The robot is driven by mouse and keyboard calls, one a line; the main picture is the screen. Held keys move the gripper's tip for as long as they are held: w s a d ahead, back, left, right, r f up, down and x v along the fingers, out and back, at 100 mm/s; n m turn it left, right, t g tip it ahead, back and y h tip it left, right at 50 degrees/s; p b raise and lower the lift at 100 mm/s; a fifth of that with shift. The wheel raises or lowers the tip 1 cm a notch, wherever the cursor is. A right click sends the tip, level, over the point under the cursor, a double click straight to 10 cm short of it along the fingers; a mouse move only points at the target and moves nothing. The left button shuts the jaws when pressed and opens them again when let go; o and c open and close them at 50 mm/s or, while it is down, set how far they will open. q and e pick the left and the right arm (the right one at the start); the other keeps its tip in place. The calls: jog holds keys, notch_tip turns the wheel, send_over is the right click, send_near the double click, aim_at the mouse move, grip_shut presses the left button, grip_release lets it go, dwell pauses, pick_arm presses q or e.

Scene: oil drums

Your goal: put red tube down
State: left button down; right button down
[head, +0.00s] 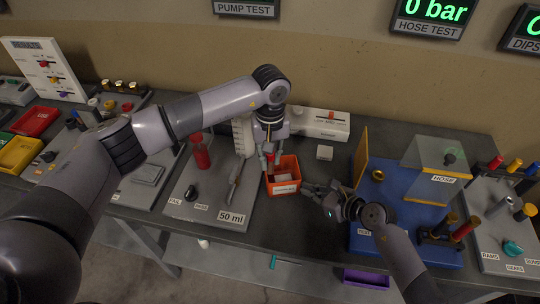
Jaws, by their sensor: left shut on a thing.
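My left gripper (270,150) points down, just above the back edge of an orange bin (285,187). It is shut on a slim red tube (270,160), mostly hidden by the fingers. The tube's lower end is at or just over the bin's rim; I cannot tell if it touches. My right gripper (312,190) is to the right of the bin, its fingers spread and empty, pointing left.
A grey board marked 50 ml (232,217) with a red cylinder (201,155) lies left of the bin. A blue board (400,225) with a clear hose cover (437,165) lies to the right. Dark bench shows between the boards in front of the bin.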

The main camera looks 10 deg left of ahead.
pick_arm(q)
jog(key=shift+f, duration=0.15)
jog(key=shift+f, duration=0.45)
jog(key=c, duration=1.5)
grip_release()
jog(key=shift+o, duration=0.2)
jog(key=shift+r, duration=0.1)
notch_tip(320, 180, up, 13)
pick_arm(e)
jog(key=c, duration=2.4)
grip_release()
jog(key=c, duration=1.7)
grip_release()
